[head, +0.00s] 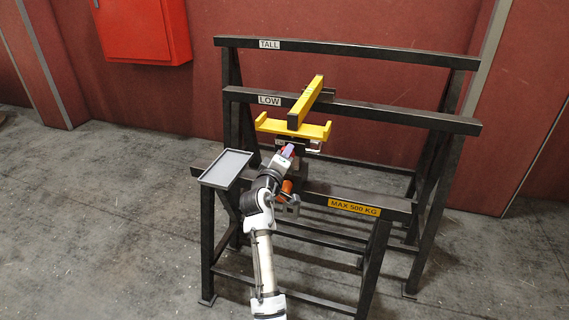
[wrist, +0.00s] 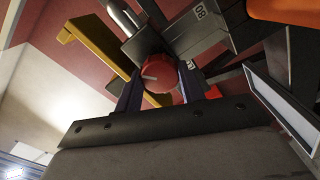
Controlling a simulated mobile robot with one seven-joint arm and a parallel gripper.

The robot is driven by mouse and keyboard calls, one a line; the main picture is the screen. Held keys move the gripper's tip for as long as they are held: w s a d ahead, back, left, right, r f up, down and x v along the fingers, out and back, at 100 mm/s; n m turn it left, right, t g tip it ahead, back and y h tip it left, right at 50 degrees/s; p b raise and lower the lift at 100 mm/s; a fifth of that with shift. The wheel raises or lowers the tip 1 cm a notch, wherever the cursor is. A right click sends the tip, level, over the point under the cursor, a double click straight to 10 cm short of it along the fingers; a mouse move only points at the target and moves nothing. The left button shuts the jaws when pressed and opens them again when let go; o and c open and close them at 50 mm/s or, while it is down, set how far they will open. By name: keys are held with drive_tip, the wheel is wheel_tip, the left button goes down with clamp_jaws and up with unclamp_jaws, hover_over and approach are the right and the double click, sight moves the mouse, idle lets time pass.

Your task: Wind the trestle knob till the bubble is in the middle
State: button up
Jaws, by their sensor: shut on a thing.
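The trestle knob (wrist: 157,72) is round and red with a pale pointer line; in the wrist view it sits between my dark fingers. My gripper (wrist: 160,84) is shut on it. In the head view my gripper (head: 288,153) reaches the trestle head from the front, just below a yellow cradle (head: 318,131). A yellow bar (head: 309,97) runs back from the cradle across the LOW rail. The trestle (head: 320,193) is a dark metal frame. I cannot make out the bubble in either view.
A grey tray (head: 226,167) sits at the left end of the front rail. The LOW rail (head: 400,115) and TALL rail (head: 370,52) stand behind. A red box (head: 143,30) hangs on the wall. The floor at left is clear.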

drive_tip(key=m+b, duration=0.7)
drive_tip(key=m, duration=0.5)
drive_tip(key=shift+b, duration=0.35)
idle(0.4)
drive_tip(key=o, duration=1)
drive_tip(key=shift+s, duration=0.1)
drive_tip(key=v, duration=1.3)
drive_tip(key=shift+s+a+r, duration=0.1)
drive_tip(key=shift+s, duration=0.2)
